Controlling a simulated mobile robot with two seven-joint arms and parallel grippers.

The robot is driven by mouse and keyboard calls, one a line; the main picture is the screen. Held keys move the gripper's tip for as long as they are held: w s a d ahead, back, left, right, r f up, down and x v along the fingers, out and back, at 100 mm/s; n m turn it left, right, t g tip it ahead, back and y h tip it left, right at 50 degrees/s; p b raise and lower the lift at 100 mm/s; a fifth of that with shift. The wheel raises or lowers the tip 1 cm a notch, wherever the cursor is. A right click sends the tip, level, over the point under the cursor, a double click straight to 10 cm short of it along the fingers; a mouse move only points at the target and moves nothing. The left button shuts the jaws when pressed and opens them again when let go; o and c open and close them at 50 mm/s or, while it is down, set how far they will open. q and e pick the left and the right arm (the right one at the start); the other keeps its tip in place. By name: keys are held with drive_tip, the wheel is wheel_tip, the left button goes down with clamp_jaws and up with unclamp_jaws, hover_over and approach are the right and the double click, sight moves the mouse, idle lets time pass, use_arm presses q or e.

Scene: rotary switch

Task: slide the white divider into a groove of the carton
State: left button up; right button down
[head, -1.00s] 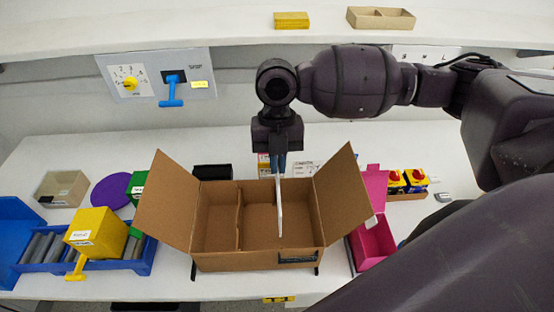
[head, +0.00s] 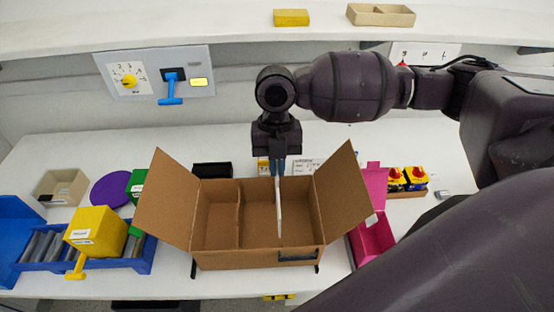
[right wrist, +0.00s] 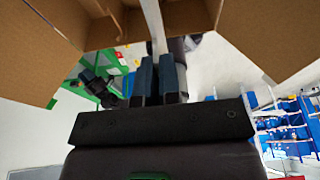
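The open carton (head: 220,261) stands on the table with its side flaps spread, and one brown partition (head: 240,215) stands inside it left of the middle. My right gripper (head: 278,170) points down above the carton's back edge. It is shut on the white divider (head: 279,212), which hangs upright and edge-on in the carton's right part. In the right wrist view the blue fingers (right wrist: 160,78) hold the divider (right wrist: 153,25) between them. I cannot tell whether the divider's lower edge sits in a groove. My left gripper is not in view.
A blue bin (head: 140,262) with a yellow box (head: 95,230) stands left of the carton. A pink box (head: 372,240) stands close on the right, near red-and-yellow switches (head: 405,178). A switch panel (head: 150,75) is on the back wall.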

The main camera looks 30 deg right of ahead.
drive_tip(key=shift+f, duration=4.05)
use_arm(q)
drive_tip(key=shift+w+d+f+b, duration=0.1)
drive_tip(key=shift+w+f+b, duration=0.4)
drive_tip(key=shift+b, duration=0.65)
use_arm(e)
wheel_tip(320, 180, down, 7)
drive_tip(key=shift+r, duration=0.15)
drive_tip(key=c, duration=1.2)
unclamp_jaws()
drive_tip(key=shift+c, duration=0.2)
